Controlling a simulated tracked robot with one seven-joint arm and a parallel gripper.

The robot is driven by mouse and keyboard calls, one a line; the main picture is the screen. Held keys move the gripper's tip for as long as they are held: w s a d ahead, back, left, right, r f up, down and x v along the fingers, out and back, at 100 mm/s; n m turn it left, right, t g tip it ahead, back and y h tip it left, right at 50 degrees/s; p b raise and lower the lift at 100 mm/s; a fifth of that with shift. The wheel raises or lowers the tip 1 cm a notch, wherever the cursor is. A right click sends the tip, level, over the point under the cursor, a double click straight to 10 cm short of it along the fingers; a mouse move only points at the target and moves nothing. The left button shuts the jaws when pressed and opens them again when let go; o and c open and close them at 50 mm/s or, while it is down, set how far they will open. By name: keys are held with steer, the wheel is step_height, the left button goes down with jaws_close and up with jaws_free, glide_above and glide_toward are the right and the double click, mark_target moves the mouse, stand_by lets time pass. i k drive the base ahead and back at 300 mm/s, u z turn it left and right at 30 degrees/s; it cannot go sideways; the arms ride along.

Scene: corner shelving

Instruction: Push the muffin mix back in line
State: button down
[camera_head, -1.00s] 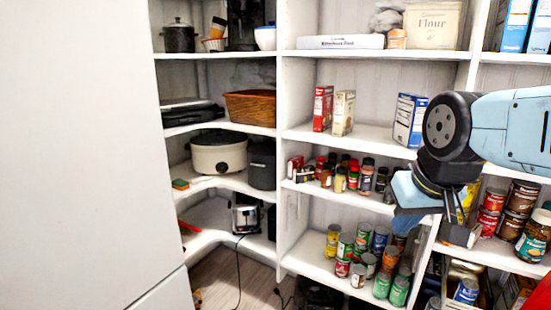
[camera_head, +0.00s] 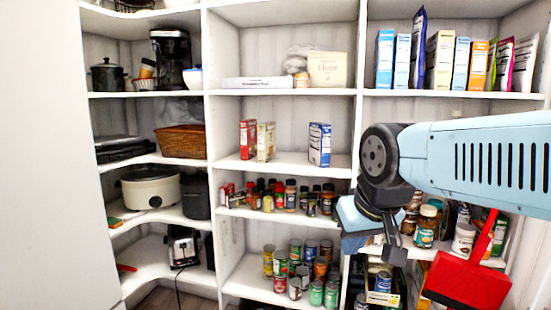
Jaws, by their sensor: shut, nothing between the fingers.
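Three boxes stand upright on the middle shelf (camera_head: 225,165): a red one (camera_head: 248,140), a cream one (camera_head: 266,142) beside it, and a blue and white one (camera_head: 320,145) apart to the right. The blue and white box stands slightly nearer the shelf's front edge. Their labels are too small to read, so I cannot tell which is the muffin mix. My gripper (camera_head: 393,250) is shut and empty, pointing down at the right, lower than these boxes in the picture and apart from them. My arm hides part of the right shelves.
Spice jars (camera_head: 290,195) crowd the shelf below, with cans (camera_head: 296,272) under them. A flour bag (camera_head: 327,69) sits above. More boxes (camera_head: 447,60) line the upper right shelf. A red dustpan (camera_head: 468,281) is at lower right. A white panel (camera_head: 45,160) fills the left.

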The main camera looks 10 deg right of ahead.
mark_target(266, 131)
steer(key=z, duration=0.8)
steer(key=i, duration=0.75)
steer(key=u, duration=0.55)
